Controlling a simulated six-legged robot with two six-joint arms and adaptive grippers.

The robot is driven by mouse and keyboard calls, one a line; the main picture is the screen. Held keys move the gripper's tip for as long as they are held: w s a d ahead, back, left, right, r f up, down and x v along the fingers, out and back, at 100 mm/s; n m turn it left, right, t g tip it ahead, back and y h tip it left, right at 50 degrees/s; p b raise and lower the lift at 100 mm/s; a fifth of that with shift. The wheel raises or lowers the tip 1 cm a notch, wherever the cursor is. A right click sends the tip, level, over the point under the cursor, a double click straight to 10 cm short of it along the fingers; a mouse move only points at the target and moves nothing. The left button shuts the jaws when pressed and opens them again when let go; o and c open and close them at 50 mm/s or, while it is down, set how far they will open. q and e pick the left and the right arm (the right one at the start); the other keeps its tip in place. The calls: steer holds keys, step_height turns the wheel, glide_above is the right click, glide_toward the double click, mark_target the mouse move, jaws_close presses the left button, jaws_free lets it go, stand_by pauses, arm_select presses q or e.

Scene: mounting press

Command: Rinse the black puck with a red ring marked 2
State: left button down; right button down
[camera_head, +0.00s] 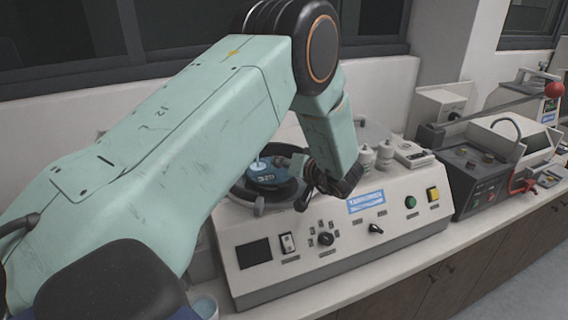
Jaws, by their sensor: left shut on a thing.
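My left arm comes in from the left and bends down over a white bench machine (340,250). My left gripper (300,188) is at the round bowl (243,192) on top of this machine, by the right side of a blue-teal disc marked 320 (265,178). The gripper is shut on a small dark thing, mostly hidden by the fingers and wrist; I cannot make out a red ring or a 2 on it. A pale blue streak shows above the disc. My right gripper is not in view.
The machine's front has knobs, a green button (410,202) and a yellow button (433,194). A wall with windows closes the back.

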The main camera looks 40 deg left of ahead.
arm_select(q)
steer(key=d+r+p, duration=0.2)
steer(key=r, duration=0.1)
steer(key=d+r+p, duration=0.1)
steer(key=r, duration=0.1)
steer(key=shift+p, duration=0.35)
stand_by(0.3)
steer(key=shift+s+d+r+n+h, duration=0.3)
steer(key=shift+d+n+h, duration=0.1)
steer(key=shift+h, duration=0.95)
steer(key=shift+s+d+r+n+h, duration=0.15)
steer(key=shift+d+r+n+h, duration=0.2)
steer(key=shift+h, duration=1.05)
steer(key=shift+s+d+r+n+h, duration=0.3)
steer(key=shift+d+h, duration=0.2)
steer(key=shift+h, duration=0.85)
steer(key=shift+w, duration=0.2)
